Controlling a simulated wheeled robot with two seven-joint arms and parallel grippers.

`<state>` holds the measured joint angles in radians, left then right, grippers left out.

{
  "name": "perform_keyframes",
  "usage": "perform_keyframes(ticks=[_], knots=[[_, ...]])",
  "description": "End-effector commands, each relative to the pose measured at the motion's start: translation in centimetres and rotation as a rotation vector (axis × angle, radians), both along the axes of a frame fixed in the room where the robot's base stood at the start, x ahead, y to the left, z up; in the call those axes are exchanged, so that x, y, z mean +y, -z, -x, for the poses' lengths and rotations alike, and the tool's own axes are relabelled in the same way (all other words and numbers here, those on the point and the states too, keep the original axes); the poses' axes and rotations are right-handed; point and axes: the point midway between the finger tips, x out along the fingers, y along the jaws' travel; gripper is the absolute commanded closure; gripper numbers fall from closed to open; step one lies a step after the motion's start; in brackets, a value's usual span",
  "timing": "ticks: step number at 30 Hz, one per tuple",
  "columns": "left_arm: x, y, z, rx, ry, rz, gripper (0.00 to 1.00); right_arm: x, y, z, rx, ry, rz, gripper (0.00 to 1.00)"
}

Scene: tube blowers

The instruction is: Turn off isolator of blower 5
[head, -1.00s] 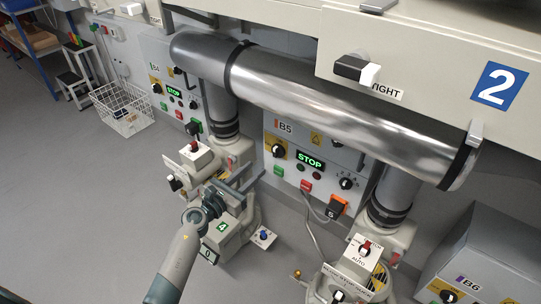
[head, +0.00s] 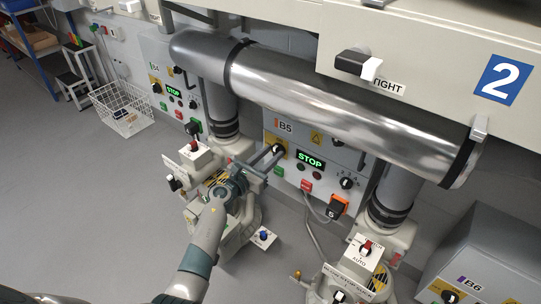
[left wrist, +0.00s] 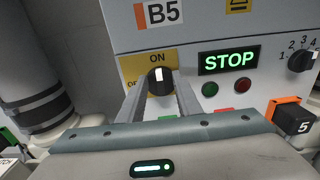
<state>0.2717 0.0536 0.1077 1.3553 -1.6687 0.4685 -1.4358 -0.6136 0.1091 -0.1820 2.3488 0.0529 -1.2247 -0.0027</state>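The B5 panel of blower 5 (head: 296,143) stands against the wall below the shiny horizontal pipe. Its isolator is a black rotary knob (left wrist: 159,81) on a yellow plate marked ON and OFF. The knob's white mark points up at ON in the left wrist view. The green STOP display (left wrist: 228,62) is lit to its right. My left gripper (head: 273,154) is at the knob; in the left wrist view its fingers (left wrist: 161,88) are apart, one on each side of the knob. I cannot tell whether they touch it. My right gripper is not in view.
A speed dial (left wrist: 301,60) and an orange-black plug marked 5 (left wrist: 292,118) lie right of the isolator. The B4 panel (head: 172,90) is farther left. Blower machines (head: 362,258) stand on the floor below. A wire basket (head: 122,110) is at the left; floor there is clear.

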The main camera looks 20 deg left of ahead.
Motion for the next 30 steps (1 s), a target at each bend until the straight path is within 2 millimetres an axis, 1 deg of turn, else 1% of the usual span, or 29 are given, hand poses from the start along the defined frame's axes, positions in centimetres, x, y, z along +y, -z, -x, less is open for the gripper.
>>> perform_keyframes(ticks=[1, 2, 3, 5, 14, 20, 26, 30], knots=[[0.0, 0.0, 0.0, 0.000, 0.000, 0.000, 0.69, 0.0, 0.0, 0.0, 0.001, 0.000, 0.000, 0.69], [0.0, 0.0, 0.0, 0.000, 0.000, 0.000, 0.76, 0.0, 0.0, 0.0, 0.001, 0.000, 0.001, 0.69], [0.0, 0.0, 0.0, 0.000, 0.000, 0.000, 0.85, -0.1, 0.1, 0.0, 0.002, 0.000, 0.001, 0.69], [0.0, 0.0, 0.0, 0.000, 0.000, 0.000, 1.00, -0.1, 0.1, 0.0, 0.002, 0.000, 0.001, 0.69], [0.1, 0.0, 0.0, 0.002, 0.000, 0.007, 1.00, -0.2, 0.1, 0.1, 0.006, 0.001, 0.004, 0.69], [0.2, -0.1, 0.0, 0.018, 0.000, 0.050, 1.00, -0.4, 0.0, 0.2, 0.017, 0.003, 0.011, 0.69], [0.2, -0.1, 0.0, 0.055, 0.000, 0.145, 1.00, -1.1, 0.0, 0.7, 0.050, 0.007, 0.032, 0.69], [0.4, -0.1, -0.1, 0.090, 0.000, 0.243, 1.00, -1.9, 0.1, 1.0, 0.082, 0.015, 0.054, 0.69]])
